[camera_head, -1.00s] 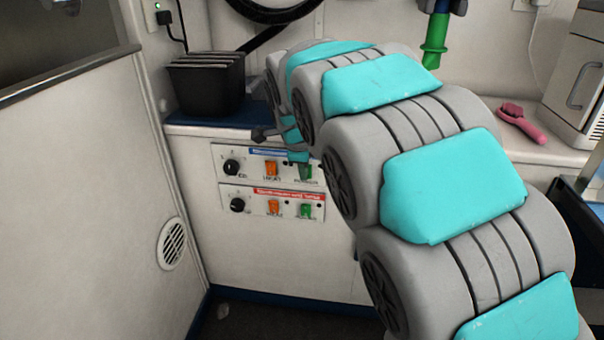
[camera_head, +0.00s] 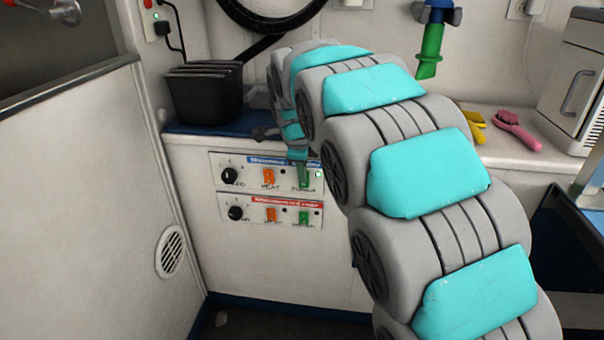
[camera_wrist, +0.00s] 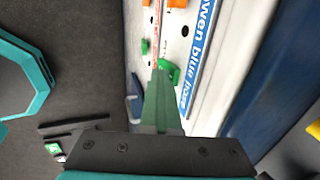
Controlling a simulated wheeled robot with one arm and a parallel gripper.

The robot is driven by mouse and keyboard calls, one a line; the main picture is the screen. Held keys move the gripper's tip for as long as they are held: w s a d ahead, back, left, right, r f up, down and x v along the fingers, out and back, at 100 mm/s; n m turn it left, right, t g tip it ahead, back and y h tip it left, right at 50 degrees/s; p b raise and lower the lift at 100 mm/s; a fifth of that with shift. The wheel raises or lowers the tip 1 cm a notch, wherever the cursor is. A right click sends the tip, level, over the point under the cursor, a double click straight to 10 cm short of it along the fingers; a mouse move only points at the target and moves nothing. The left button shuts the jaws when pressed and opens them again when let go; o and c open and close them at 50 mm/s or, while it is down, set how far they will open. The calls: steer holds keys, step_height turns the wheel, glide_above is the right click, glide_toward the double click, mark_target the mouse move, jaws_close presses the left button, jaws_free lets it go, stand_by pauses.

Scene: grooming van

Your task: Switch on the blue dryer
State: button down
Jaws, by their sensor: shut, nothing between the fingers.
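The control panel with the blue label strip (camera_head: 262,160) is the upper of two on the white cabinet front. It has a black knob (camera_head: 229,175), an orange switch (camera_head: 268,177) and a green switch (camera_head: 304,178). In the head view my arm partly hides the panel's right end.
The red-labelled panel (camera_head: 265,200) with similar controls sits just below. A black bin (camera_head: 206,95) stands on the blue counter above. A green-and-blue nozzle (camera_head: 430,50) hangs at the back. A pink brush (camera_head: 518,130) and a yellow brush (camera_head: 474,124) lie on the right counter.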

steer(key=shift+r, duration=0.8)
